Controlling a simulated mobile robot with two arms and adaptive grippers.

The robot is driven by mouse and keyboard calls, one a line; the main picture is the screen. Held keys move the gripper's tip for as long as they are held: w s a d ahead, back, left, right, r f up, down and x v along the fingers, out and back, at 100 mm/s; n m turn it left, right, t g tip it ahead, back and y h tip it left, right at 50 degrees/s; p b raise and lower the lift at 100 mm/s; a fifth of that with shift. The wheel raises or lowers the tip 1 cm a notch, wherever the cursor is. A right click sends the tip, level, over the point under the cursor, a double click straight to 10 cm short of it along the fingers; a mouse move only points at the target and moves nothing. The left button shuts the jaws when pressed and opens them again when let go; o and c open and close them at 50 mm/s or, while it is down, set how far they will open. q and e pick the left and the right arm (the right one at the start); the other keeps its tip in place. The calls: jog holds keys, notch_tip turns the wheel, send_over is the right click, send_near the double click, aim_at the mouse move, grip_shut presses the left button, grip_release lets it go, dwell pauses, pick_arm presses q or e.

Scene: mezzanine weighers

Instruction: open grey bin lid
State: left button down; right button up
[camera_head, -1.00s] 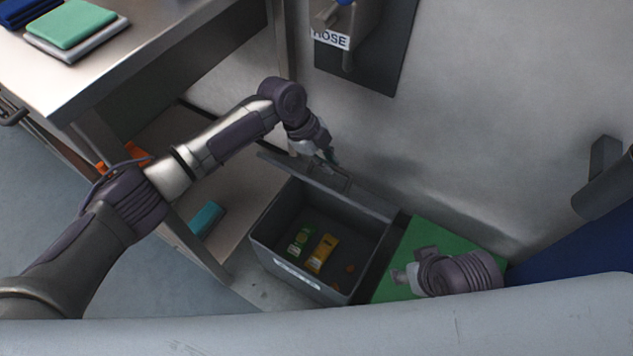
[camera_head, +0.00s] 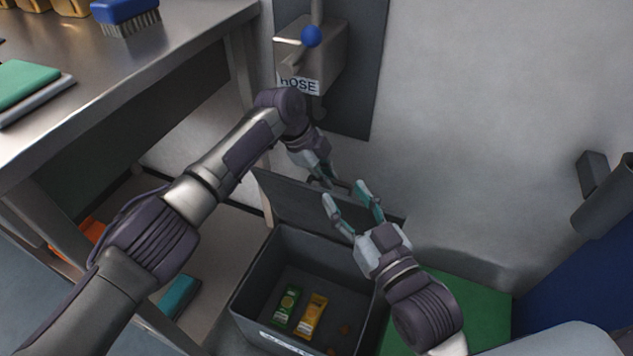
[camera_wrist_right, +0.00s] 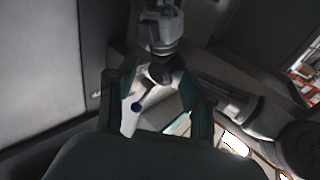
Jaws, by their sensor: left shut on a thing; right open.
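The grey bin (camera_head: 235,308) stands on the floor in the head view. Its lid (camera_head: 285,202) is up, standing steeply along the bin's back side near the wall. My left gripper (camera_head: 327,180) is shut at the lid's upper edge, by what looks like its handle; the exact grip is partly hidden. My right gripper (camera_head: 346,195) is open and empty, in front of the lid's right half and close to the left gripper. In the right wrist view its open fingers (camera_wrist_right: 155,98) show with my left gripper (camera_wrist_right: 160,35) beyond them.
A green packet (camera_head: 288,305) and a yellow packet (camera_head: 312,315) lie inside the bin. A hose box (camera_head: 308,62) hangs on the wall above. A steel table (camera_head: 190,60) stands left, with a teal block (camera_head: 178,296) below. A green surface (camera_head: 478,308) lies right of the bin.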

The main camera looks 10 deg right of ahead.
pick_arm(q)
jog(key=shift+w+f, duration=0.15)
jog(key=shift+f, duration=0.15)
pick_arm(e)
jog(key=shift+w+a+r+t, duration=0.2)
jog(key=shift+a+r+t, duration=0.1)
jog(key=shift+r, duration=0.2)
pick_arm(q)
jog(key=c, duration=1.2)
grip_release()
jog(key=shift+w, duration=0.1)
jog(key=shift+d+r, duration=0.1)
jog(key=shift+r, duration=0.05)
pick_arm(e)
jog(key=shift+d, duration=0.1)
pick_arm(q)
jog(key=shift+r, duration=0.15)
pick_arm(e)
jog(key=shift+w+f, duration=0.1)
pick_arm(q)
jog(key=shift+r, duration=0.3)
jog(key=v, duration=1.1)
jog(key=shift+w, duration=0.1)
